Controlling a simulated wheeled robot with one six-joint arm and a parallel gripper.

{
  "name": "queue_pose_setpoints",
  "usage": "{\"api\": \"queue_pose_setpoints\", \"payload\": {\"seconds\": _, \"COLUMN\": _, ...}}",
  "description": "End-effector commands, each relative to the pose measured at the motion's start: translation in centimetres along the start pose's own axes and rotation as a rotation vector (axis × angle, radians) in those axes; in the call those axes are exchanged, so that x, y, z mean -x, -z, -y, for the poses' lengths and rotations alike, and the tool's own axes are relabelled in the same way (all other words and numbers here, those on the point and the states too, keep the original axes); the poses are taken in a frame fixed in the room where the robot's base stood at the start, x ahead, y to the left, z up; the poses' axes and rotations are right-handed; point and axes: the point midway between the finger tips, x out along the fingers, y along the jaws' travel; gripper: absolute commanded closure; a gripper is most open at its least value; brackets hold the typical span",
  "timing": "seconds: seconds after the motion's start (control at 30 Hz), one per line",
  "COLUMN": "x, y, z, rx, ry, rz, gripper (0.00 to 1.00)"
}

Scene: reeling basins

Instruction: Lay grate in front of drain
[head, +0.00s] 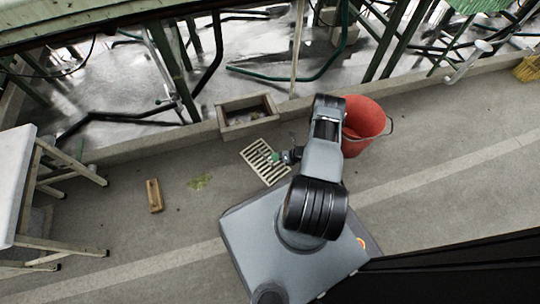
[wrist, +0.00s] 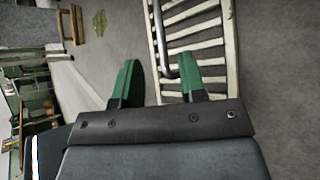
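The pale slatted grate (head: 259,153) appears to lie flat on the floor, just in front of the box-like drain (head: 224,126) in the kerb. In the wrist view the grate (wrist: 232,60) fills the upper right, with a grey curved handle (wrist: 158,40) along its near side. My gripper (head: 277,158) is over the grate's right part in the head view. In the wrist view its green fingers (wrist: 160,82) are well apart, with the handle's end between them, closer to the right finger. No grip on the handle shows.
A red bucket (head: 368,118) stands right of my arm. A wooden block (head: 154,195) and a green patch (head: 200,181) lie on the floor to the left. A stool (head: 70,165) is at the far left. Floor between block and grate is mostly clear.

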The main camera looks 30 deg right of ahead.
Motion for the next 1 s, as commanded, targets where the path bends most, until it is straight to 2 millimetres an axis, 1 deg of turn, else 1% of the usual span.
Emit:
{"api": "queue_pose_setpoints", "payload": {"seconds": 0.03, "x": 1.1, "y": -0.2, "z": -0.2, "rx": -0.002, "ry": 0.001, "rz": 0.002, "gripper": 0.62}}
{"api": "queue_pose_setpoints", "payload": {"seconds": 0.1, "x": 2.0, "y": -0.2, "z": -0.1, "rx": -0.002, "ry": 0.002, "rz": 0.003, "gripper": 0.62}}
{"api": "queue_pose_setpoints", "payload": {"seconds": 0.23, "x": 3.3, "y": -0.1, "z": -0.1, "rx": -0.001, "ry": 0.001, "rz": 0.001, "gripper": 0.62}}
{"api": "queue_pose_setpoints", "payload": {"seconds": 0.3, "x": 3.8, "y": -0.4, "z": -0.2, "rx": 0.014, "ry": -0.003, "rz": -0.004, "gripper": 0.62}}
{"api": "queue_pose_setpoints", "payload": {"seconds": 0.37, "x": 4.2, "y": -1.3, "z": -0.7, "rx": 0.052, "ry": -0.011, "rz": -0.016, "gripper": 0.62}}
{"api": "queue_pose_setpoints", "payload": {"seconds": 0.47, "x": 5.2, "y": -4.3, "z": -2.4, "rx": 0.191, "ry": -0.040, "rz": -0.060, "gripper": 0.62}}
{"api": "queue_pose_setpoints", "payload": {"seconds": 0.57, "x": 6.5, "y": -8.6, "z": -6.0, "rx": 0.422, "ry": -0.093, "rz": -0.137, "gripper": 0.62}}
{"api": "queue_pose_setpoints", "payload": {"seconds": 0.6, "x": 7.1, "y": -10.4, "z": -7.9, "rx": 0.533, "ry": -0.120, "rz": -0.174, "gripper": 0.62}}
{"api": "queue_pose_setpoints", "payload": {"seconds": 0.67, "x": 8.1, "y": -12.8, "z": -11.0, "rx": 0.710, "ry": -0.164, "rz": -0.233, "gripper": 0.62}}
{"api": "queue_pose_setpoints", "payload": {"seconds": 0.7, "x": 8.9, "y": -14.2, "z": -13.2, "rx": 0.829, "ry": -0.192, "rz": -0.271, "gripper": 0.62}}
{"api": "queue_pose_setpoints", "payload": {"seconds": 0.77, "x": 10.0, "y": -16.0, "z": -16.6, "rx": 1.003, "ry": -0.235, "rz": -0.328, "gripper": 0.62}}
{"api": "queue_pose_setpoints", "payload": {"seconds": 0.8, "x": 10.8, "y": -16.9, "z": -18.8, "rx": 1.120, "ry": -0.265, "rz": -0.366, "gripper": 0.62}}
{"api": "queue_pose_setpoints", "payload": {"seconds": 0.83, "x": 11.5, "y": -17.6, "z": -20.5, "rx": 1.208, "ry": -0.287, "rz": -0.393, "gripper": 0.62}}
{"api": "queue_pose_setpoints", "payload": {"seconds": 0.87, "x": 12.1, "y": -18.1, "z": -22.2, "rx": 1.296, "ry": -0.309, "rz": -0.422, "gripper": 0.62}}
{"api": "queue_pose_setpoints", "payload": {"seconds": 0.9, "x": 13.0, "y": -18.6, "z": -24.4, "rx": 1.411, "ry": -0.339, "rz": -0.459, "gripper": 0.62}}
{"api": "queue_pose_setpoints", "payload": {"seconds": 0.97, "x": 14.4, "y": -19.1, "z": -27.6, "rx": 1.585, "ry": -0.382, "rz": -0.514, "gripper": 0.62}}
{"api": "queue_pose_setpoints", "payload": {"seconds": 1.0, "x": 15.4, "y": -19.3, "z": -29.6, "rx": 1.701, "ry": -0.411, "rz": -0.552, "gripper": 0.62}}
